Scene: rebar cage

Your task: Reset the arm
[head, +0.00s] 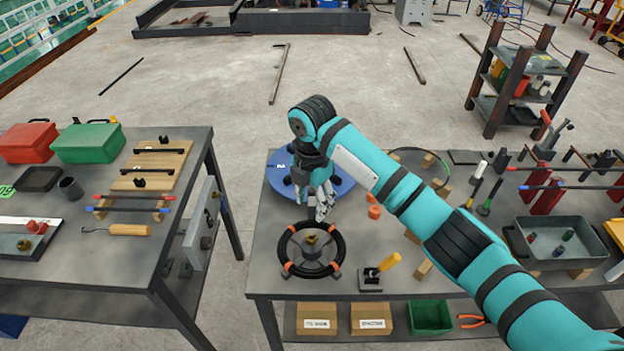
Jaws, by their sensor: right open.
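My right arm comes in from the lower right and reaches across the right table. My right gripper (322,203) is open and empty and points down, just behind the black ring (289,261) with orange marks. A blue round plate (283,182) lies on the table behind and partly under the gripper and wrist, which hide some of it. I cannot tell whether the fingers touch anything. My left gripper is not in view.
Floor behind is mostly clear.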

